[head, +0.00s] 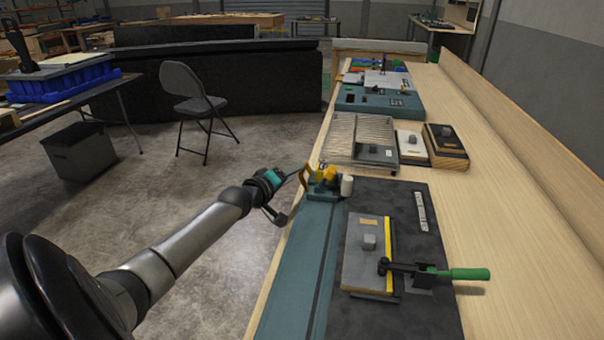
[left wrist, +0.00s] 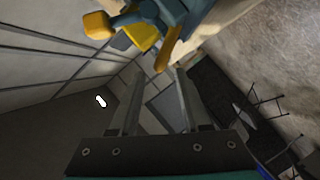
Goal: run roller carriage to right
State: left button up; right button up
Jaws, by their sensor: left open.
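The roller carriage (head: 326,186) has a teal body, yellow parts and a white roller at its right side. It sits at the far end of a long teal rail (head: 296,265) on the bench's left edge. My left gripper (head: 292,184) is just left of the carriage, beside its yellow handle. In the left wrist view the fingers of my left gripper (left wrist: 158,80) are apart with nothing between them. The carriage (left wrist: 185,18) shows beyond the fingertips at the top, with its yellow parts. I cannot tell whether a finger touches it. My right gripper is not in view.
Right of the rail, a dark mat (head: 415,310) holds a grey plate with a yellow strip (head: 366,262) and a green-handled clamp (head: 462,274). A slatted rack (head: 360,135) and small boxes (head: 446,147) stand beyond. The bench's right strip (head: 520,220) is bare.

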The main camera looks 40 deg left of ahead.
pick_arm(q)
jog(key=shift+b+x, duration=1.35)
jog(key=shift+x, duration=1.1)
grip_shut()
jog(key=shift+r, duration=0.1)
